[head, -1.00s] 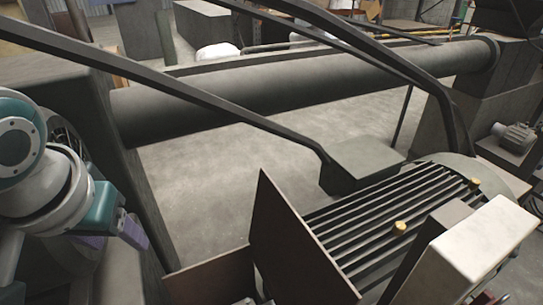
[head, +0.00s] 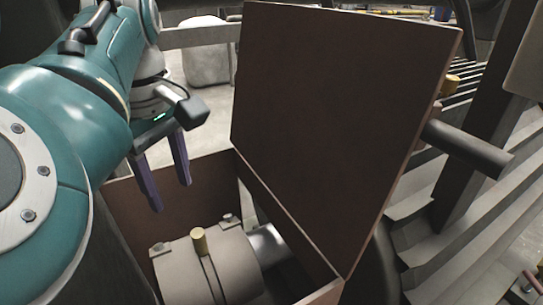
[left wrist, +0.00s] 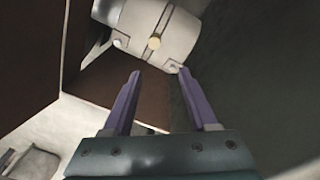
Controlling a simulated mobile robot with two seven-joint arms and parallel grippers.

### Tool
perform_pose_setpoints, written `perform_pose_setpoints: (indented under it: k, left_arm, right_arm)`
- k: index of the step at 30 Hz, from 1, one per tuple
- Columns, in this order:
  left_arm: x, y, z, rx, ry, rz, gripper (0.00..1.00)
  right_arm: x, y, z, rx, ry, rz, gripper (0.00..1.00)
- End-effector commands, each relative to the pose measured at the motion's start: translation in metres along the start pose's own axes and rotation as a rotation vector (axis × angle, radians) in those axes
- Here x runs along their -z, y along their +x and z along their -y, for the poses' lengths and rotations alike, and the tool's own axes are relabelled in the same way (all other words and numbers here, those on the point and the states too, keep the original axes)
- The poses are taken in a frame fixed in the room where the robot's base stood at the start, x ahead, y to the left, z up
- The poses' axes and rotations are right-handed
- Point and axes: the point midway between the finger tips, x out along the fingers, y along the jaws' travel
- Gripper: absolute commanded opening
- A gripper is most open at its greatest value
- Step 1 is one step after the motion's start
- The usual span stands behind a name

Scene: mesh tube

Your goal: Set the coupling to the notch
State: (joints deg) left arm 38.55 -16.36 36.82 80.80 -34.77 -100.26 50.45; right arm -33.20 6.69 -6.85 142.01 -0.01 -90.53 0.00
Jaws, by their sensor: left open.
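The coupling (head: 222,278) is a grey cylinder with a small brass knob (head: 198,242) on top and bolts along its edge. It lies inside an open brown housing. It also shows at the top of the left wrist view (left wrist: 165,35), where the knob (left wrist: 154,42) faces the camera. A dark line runs across the coupling beside the knob; I cannot make out a notch for certain. My left gripper (head: 171,197) points down, open and empty, above the coupling, apart from it. Its purple fingers (left wrist: 160,72) straddle nothing. My right gripper is not in view.
A tall brown panel (head: 335,130) stands upright right of the coupling, with a lower brown wall (head: 185,185) behind it. A grey shaft (head: 268,245) runs from the coupling toward the panel. Ribbed machinery (head: 420,255) lies at right.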

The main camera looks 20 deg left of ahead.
Motion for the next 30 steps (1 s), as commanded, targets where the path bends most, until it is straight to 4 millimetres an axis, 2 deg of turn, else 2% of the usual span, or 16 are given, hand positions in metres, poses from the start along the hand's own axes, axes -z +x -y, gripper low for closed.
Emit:
perform_pose_setpoints:
  k: [1, 3, 8, 11, 18, 22, 25, 30]
  left_arm:
    - [-0.007, 0.022, -0.004, 0.0, -0.014, 0.017, 0.58]
    - [-0.011, 0.028, -0.007, 0.005, -0.029, 0.031, 0.58]
    - [-0.016, 0.034, -0.01, 0.01, -0.043, 0.045, 0.58]
    - [-0.017, 0.045, -0.009, 0.012, -0.043, 0.045, 0.58]
    - [-0.018, 0.093, -0.009, 0.012, -0.042, 0.045, 0.58]
    - [-0.019, 0.113, -0.008, 0.011, -0.043, 0.045, 0.58]
    - [-0.02, 0.123, -0.009, 0.01, -0.043, 0.045, 0.58]
    - [-0.02, 0.127, -0.009, 0.009, -0.043, 0.044, 0.58]
  right_arm:
    - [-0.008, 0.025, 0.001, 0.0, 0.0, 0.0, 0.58]
    - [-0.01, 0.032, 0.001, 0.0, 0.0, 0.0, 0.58]
    - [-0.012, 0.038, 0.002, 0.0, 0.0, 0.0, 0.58]
    - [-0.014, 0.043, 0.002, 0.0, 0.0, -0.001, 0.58]
    - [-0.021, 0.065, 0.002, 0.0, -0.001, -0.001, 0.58]
    - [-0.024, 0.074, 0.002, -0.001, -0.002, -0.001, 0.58]
    - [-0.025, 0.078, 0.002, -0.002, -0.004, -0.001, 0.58]
    - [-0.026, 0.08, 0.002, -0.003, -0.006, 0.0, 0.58]
